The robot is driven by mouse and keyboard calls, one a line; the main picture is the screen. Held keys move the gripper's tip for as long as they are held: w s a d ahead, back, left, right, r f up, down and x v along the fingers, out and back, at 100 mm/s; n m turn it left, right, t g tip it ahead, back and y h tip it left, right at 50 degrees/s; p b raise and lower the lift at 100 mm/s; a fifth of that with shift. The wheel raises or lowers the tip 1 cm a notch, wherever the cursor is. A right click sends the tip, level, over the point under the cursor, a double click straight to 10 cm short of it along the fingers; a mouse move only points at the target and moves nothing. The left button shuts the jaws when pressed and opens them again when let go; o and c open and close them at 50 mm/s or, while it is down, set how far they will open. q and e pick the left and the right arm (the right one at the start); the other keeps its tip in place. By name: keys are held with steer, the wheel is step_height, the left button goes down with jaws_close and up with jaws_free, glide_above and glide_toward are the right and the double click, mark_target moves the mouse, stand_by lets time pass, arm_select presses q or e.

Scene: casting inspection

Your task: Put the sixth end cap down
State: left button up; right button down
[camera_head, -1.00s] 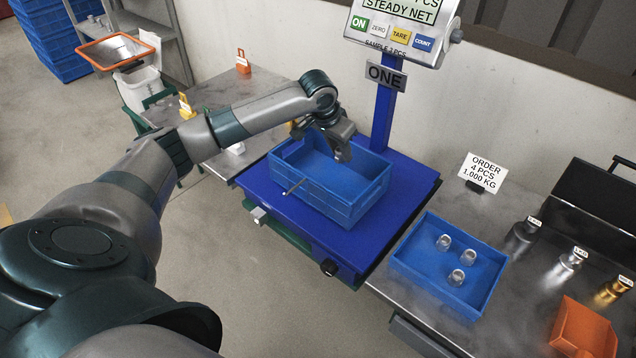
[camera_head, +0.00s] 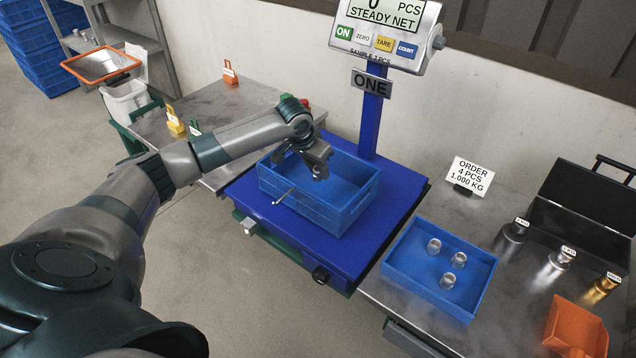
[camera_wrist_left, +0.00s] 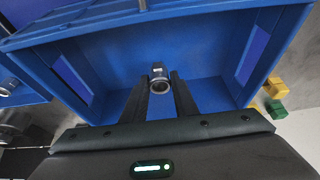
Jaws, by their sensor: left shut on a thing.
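My left gripper (camera_head: 318,174) hangs inside the upper part of the blue crate (camera_head: 318,209) on the scale. In the left wrist view its dark fingers (camera_wrist_left: 160,88) are shut on a small metal end cap (camera_wrist_left: 160,72), above the crate's blue floor. How far the cap is above the floor, I cannot tell. In the head view the gripper hides the cap. Three pale metal end caps (camera_head: 459,260) stand in the shallow blue tray (camera_head: 405,277) on the right. My right gripper is not in view.
The scale's display (camera_head: 388,19) reads 0 PCS, STEADY NET. An order card (camera_head: 468,177), weights (camera_head: 558,268) and an orange bin (camera_head: 577,327) are at the right. A thin rod (camera_head: 284,196) sticks out of the crate's near-left wall. Small yellow (camera_head: 175,122) and green blocks stand behind left.

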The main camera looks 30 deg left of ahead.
mark_target(316, 175)
arm_select(q)
steer(key=shift+f, duration=0.7)
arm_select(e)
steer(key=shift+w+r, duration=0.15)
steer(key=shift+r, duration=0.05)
arm_select(q)
steer(key=shift+f, duration=0.1)
step_height(316, 175, down, 3)
steer(key=shift+r, duration=0.2)
steer(key=shift+f, duration=0.45)
steer(key=shift+f, duration=0.1)
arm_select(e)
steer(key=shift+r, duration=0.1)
arm_select(q)
steer(key=o, duration=1.1)
steer(key=shift+o, duration=0.2)
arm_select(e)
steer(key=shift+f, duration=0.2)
